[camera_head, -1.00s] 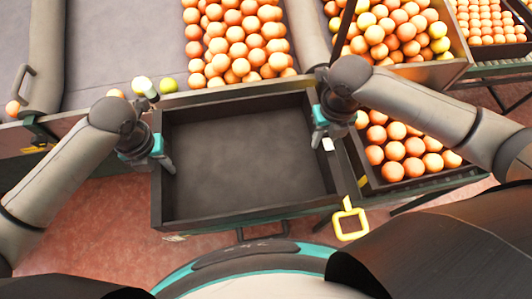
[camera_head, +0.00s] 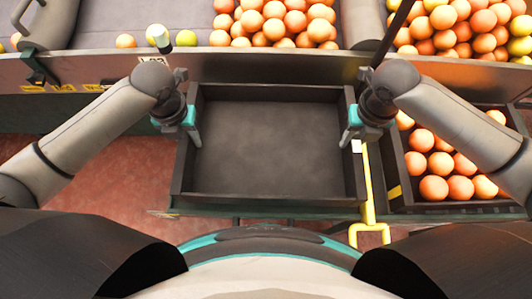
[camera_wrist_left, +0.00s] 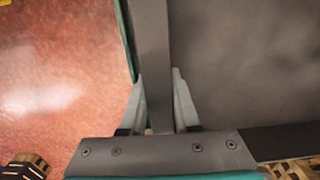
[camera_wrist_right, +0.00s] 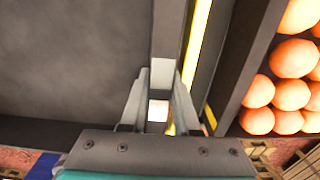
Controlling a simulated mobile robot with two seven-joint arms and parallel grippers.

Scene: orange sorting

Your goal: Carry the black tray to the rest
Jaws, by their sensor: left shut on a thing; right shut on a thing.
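The black tray (camera_head: 270,198) is empty and looks level in the head view, in front of my body. My left gripper (camera_head: 194,130) is shut on its left wall; in the left wrist view that wall (camera_wrist_left: 153,50) runs between the fingers. My right gripper (camera_head: 350,132) is shut on its right wall; in the right wrist view the wall (camera_wrist_right: 166,35) passes between the fingers, with a small white label showing there. Rails show under the tray's near edge. I cannot tell whether the tray touches them.
A crate of oranges (camera_head: 395,180) stands close to the tray's right side, with a yellow bar (camera_head: 368,190) between them. The sorting table's edge (camera_head: 270,64) runs behind the tray, with oranges beyond it. Red floor (camera_head: 90,200) is open at the left.

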